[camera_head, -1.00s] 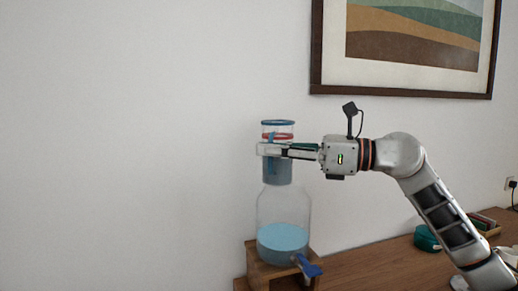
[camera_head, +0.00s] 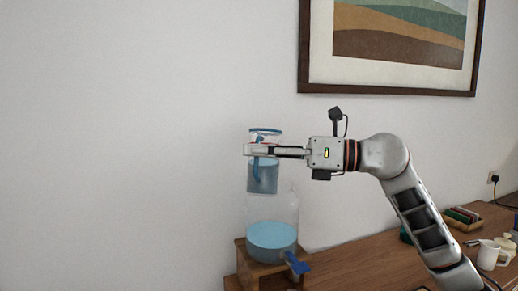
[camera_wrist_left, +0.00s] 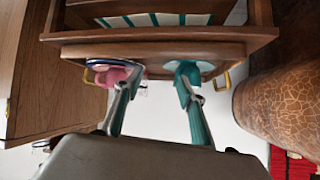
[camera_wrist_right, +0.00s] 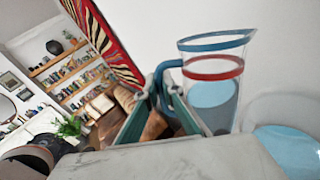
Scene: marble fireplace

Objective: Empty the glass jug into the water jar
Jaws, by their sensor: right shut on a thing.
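The glass jug (camera_head: 263,178) has a blue rim and holds pale blue water. It is upright, and its base shows at the level of the water jar's top. My right gripper (camera_head: 262,150) is shut on the jug. In the right wrist view the jug (camera_wrist_right: 212,100) shows a red band, and its blue handle (camera_wrist_right: 164,78) is at the fingers. The clear water jar (camera_head: 272,215) holds blue water low down and has a blue tap (camera_head: 296,263). The jar also shows at the right wrist view's right edge (camera_wrist_right: 290,105). My left gripper (camera_wrist_left: 157,95) is open and empty.
The jar stands on a wooden stand (camera_head: 247,268) against the white wall. A wooden surface (camera_head: 360,265) holds a white mug (camera_head: 488,254) and a tray (camera_head: 463,219) at the right. A framed picture (camera_head: 390,45) hangs above. The left wrist view shows a wooden shelf unit (camera_wrist_left: 160,35).

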